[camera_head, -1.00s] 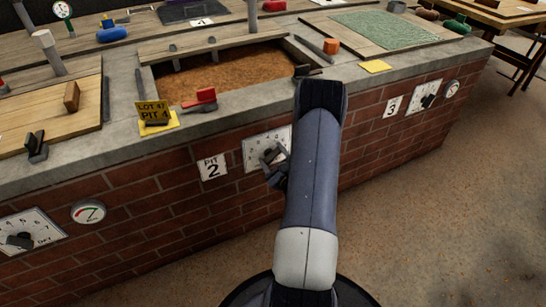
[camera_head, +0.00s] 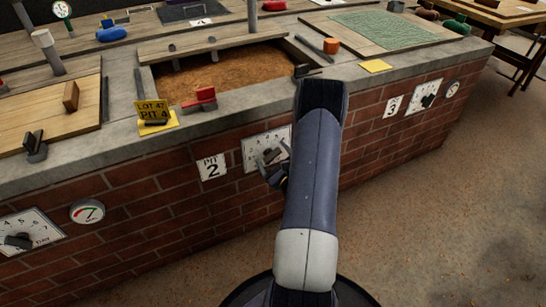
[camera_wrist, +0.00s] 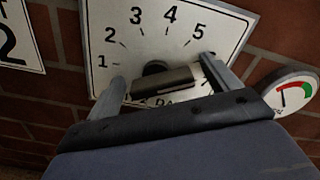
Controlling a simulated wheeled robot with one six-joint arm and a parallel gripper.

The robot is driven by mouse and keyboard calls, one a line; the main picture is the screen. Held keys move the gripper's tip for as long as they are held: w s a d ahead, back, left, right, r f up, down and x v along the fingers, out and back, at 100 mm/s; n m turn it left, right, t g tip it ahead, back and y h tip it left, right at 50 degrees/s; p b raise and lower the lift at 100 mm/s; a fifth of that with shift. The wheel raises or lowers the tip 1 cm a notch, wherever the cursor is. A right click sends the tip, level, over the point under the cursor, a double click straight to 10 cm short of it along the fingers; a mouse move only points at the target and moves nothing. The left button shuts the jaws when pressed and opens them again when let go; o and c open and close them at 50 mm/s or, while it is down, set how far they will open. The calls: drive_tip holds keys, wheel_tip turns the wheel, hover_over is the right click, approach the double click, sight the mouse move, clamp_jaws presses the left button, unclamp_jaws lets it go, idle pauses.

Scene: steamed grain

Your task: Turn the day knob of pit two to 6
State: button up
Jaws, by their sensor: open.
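The day dial plate of pit two (camera_head: 253,148) is on the brick wall beside the "PIT 2" sign (camera_head: 212,167). In the wrist view the white plate (camera_wrist: 105,20) shows 1 to 5; the place after 5 is behind my right finger. The dark day knob (camera_wrist: 165,84) has a bar-shaped grip lying nearly level, its right end slightly higher. Which number it points at is unclear. My gripper (camera_wrist: 163,70) is open, one finger on each side of the knob bar, with gaps visible. In the head view my gripper (camera_head: 275,175) is just below the knob, partly hidden by my arm.
A round gauge (camera_wrist: 292,92) is close to the right of the plate. Above, the stone ledge holds a yellow "LOT 47 PIT 4" card (camera_head: 153,112) and a red-handled item (camera_head: 205,96). Pit 3's dial (camera_head: 423,97) is farther right. The floor at right is clear.

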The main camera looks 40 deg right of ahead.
drive_tip(key=p+v, duration=0.2)
drive_tip(key=v, duration=0.9)
drive_tip(key=shift+w+d+f, duration=0.1)
drive_tip(key=b+x, duration=0.2)
drive_tip(key=x, duration=0.8)
drive_tip(key=shift+w, duration=0.4)
drive_tip(key=shift+n, duration=0.4)
